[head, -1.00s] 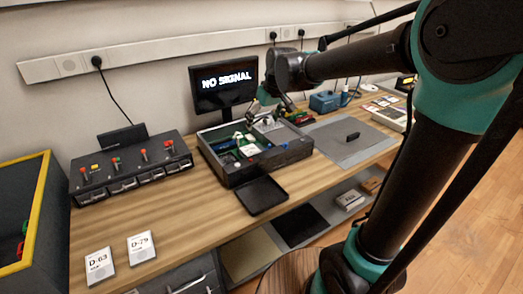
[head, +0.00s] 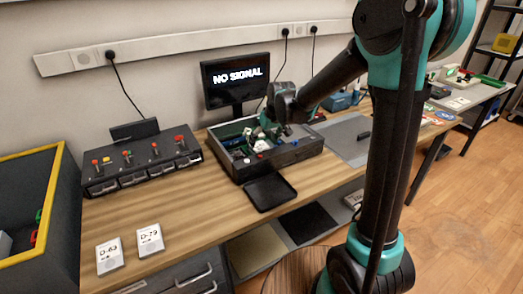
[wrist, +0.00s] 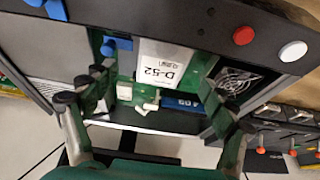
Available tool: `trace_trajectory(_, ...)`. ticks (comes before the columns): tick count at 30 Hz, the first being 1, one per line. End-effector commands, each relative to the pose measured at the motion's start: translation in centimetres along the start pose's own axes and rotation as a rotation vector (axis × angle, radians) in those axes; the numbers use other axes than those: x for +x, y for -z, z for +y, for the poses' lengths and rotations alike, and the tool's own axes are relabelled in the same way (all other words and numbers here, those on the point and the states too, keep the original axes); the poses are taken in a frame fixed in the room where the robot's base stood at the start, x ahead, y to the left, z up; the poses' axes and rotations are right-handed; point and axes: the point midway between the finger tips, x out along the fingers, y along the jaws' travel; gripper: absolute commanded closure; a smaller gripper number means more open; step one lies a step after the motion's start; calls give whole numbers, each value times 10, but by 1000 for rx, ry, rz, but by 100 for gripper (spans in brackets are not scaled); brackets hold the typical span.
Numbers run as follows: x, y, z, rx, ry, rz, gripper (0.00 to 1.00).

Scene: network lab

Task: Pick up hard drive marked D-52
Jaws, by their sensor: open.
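The hard drive marked D-52 (wrist: 165,65) lies inside an open dark computer case (head: 285,157) on the bench, its white label legible in the wrist view. My gripper (wrist: 155,97) is open, with one finger to the left of the drive and one to the right. I cannot tell whether either finger touches it. In the head view my gripper (head: 267,122) is over or inside the case, and the arm partly hides it.
Drives marked D-63 (head: 110,256) and D-79 (head: 150,240) lie at the bench's front left. A control box (head: 143,164) with red knobs and a monitor (head: 233,80) stand near the case. A black tray (head: 270,192) lies before it. Inside are a fan (wrist: 240,80) and blue parts (wrist: 185,103).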

Motion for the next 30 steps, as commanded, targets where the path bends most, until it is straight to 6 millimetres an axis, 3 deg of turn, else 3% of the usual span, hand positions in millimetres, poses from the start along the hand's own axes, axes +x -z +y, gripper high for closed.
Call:
trace_trajectory(9, 36, 2, -3, 0, 0, 0, 16)
trace_trajectory(18, 39, 2, -3, -1, 0, 0, 16)
trace_trajectory(30, 39, 2, -3, 0, 0, 0, 65)
